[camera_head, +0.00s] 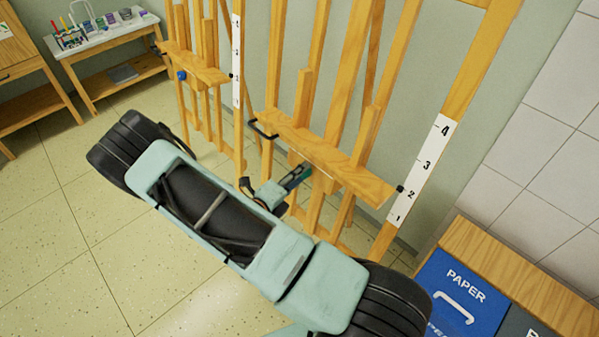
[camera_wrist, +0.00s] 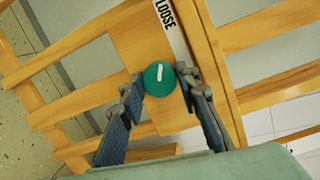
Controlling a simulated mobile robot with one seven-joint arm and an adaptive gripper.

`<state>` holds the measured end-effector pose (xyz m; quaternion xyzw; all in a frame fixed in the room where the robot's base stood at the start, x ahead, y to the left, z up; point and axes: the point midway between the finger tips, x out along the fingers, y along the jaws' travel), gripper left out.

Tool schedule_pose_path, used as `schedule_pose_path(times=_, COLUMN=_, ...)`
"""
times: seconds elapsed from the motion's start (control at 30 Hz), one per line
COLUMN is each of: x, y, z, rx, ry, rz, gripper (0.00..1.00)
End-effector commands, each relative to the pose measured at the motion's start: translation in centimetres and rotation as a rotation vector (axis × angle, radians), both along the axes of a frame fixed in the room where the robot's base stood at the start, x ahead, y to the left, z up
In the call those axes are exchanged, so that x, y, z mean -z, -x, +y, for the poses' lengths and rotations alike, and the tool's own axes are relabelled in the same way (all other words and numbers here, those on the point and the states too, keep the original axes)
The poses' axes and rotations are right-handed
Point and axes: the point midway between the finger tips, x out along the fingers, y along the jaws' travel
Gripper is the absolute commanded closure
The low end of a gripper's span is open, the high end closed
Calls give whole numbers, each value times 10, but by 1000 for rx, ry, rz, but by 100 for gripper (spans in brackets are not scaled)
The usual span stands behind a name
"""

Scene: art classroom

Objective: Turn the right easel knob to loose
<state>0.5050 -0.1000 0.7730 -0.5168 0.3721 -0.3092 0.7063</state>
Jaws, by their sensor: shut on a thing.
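The right easel (camera_head: 330,160) is a wooden frame with a cross ledge and a numbered white scale. Its knob (camera_wrist: 160,78) is a round green disc with a white line mark, tilted slightly from upright in the wrist view. A white label reading LOOSE (camera_wrist: 168,22) lies just above the knob. My gripper (camera_wrist: 160,84) is shut on the knob, with one finger on each side of it. In the head view my gripper (camera_head: 296,178) is below the easel's ledge, and my arm hides much of what lies beneath.
A left easel (camera_head: 200,72) with a blue knob (camera_head: 182,76) stands beside it. A black handle (camera_head: 262,130) sticks out at the ledge's left end. A blue PAPER bin (camera_head: 455,295) in a wooden cabinet stands at lower right. A white-topped table (camera_head: 105,38) with art supplies is at upper left.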

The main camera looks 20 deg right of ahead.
Motion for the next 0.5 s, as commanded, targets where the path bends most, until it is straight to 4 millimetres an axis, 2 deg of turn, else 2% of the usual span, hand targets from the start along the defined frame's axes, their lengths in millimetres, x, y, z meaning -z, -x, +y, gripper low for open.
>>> schedule_pose_path(times=0.47, x=-1, y=0, z=-1, rx=-1, ry=9, rz=11, gripper=95)
schedule_pose_path(times=0.5, x=-1, y=0, z=-1, rx=-1, ry=9, rz=11, gripper=68)
